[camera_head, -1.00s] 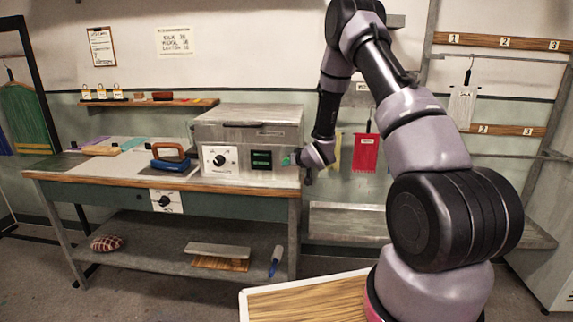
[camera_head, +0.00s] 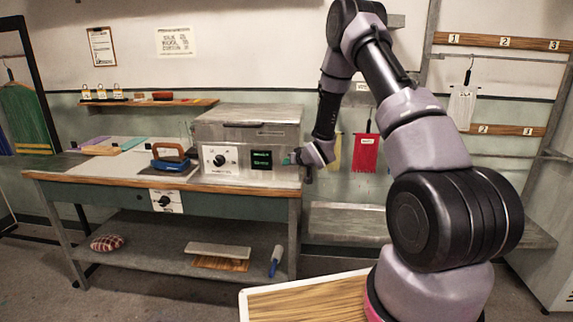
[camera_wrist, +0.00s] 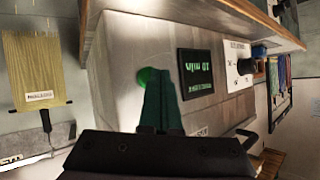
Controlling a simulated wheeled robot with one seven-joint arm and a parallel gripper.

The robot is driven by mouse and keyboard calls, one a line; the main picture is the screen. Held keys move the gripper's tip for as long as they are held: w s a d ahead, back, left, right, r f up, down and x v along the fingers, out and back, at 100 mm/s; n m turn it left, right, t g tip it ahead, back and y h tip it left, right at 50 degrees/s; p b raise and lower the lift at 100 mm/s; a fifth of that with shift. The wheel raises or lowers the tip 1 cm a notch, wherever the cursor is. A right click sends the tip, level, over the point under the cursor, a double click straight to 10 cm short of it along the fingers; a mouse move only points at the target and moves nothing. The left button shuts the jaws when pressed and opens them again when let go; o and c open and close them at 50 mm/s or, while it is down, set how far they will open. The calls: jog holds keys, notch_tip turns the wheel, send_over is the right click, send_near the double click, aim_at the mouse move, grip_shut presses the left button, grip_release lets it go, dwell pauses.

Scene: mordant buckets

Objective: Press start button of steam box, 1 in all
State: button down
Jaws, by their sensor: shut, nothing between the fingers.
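The steam box (camera_head: 247,140) is a grey metal box on the workbench, with a dial (camera_head: 219,159) and a dark display with green text (camera_head: 262,160) on its front. The round green start button (camera_wrist: 145,77) is on the front panel beside the display, partly hidden behind my fingers in the wrist view. My gripper (camera_wrist: 157,72) is shut and empty, its teal fingertips overlapping the button in that view. In the head view my gripper (camera_head: 287,159) is at the right end of the box front. I cannot tell whether the tips touch the button or how far it is pressed.
The workbench (camera_head: 110,178) carries a blue iron (camera_head: 170,164) left of the box. A second dial panel (camera_head: 166,201) is on the bench front. A red tagged cloth (camera_head: 367,153) hangs right of my wrist. A wooden-topped surface (camera_head: 300,300) is in front.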

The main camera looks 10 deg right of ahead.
jog(key=shift+s, duration=0.1)
jog(key=shift+s+a, duration=0.25)
jog(key=shift+s, duration=0.55)
jog(key=s, duration=0.1)
jog(key=s+a, duration=0.1)
jog(key=s, duration=0.2)
jog(key=shift+s+a, duration=0.3)
jog(key=shift+s, duration=0.05)
dwell(0.4)
